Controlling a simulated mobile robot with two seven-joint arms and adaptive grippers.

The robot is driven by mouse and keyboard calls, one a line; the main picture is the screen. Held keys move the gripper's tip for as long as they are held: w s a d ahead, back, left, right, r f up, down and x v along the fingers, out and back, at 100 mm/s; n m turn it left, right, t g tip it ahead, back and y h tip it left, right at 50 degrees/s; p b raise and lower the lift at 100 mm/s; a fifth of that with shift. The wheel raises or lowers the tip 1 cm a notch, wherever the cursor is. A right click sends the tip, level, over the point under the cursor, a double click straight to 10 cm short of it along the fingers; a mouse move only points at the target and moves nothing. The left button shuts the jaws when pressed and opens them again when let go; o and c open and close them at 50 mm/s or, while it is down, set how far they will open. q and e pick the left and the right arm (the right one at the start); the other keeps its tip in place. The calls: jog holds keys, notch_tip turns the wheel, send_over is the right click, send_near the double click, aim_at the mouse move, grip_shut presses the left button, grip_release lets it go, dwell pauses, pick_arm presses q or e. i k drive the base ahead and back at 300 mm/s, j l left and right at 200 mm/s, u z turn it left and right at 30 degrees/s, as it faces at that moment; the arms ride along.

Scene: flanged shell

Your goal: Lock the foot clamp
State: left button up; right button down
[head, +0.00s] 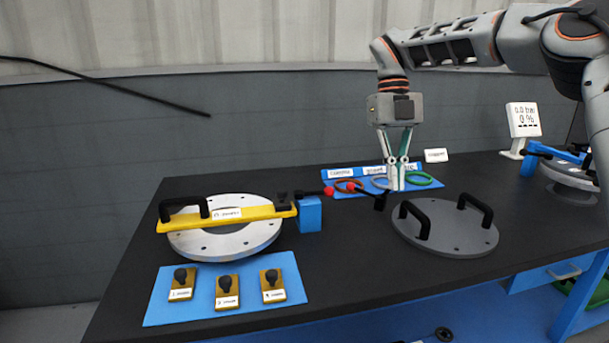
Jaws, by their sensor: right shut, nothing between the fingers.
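My right gripper (397,187) comes down from above at the back of the table, fingers pointing down and shut with nothing held. Left of it, black levers with red knobs (329,191) lie low near a blue block (310,214). The block stands at the right end of a yellow bar (227,218), which lies across a pale round flange (225,240). Another black lever part (380,202) sits just left of and in front of the fingers. I cannot tell which piece is the foot clamp, or whether the fingers touch anything. My left gripper is not in view.
A blue mat with coloured rings (424,180) lies behind the gripper. A grey disc with two black handles (445,233) lies right. A blue mat (197,311) with three knobbed brass blocks is at front left. A display (523,119) stands at back right.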

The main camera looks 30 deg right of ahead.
aim_at(298, 194)
jog(key=i, duration=1.05)
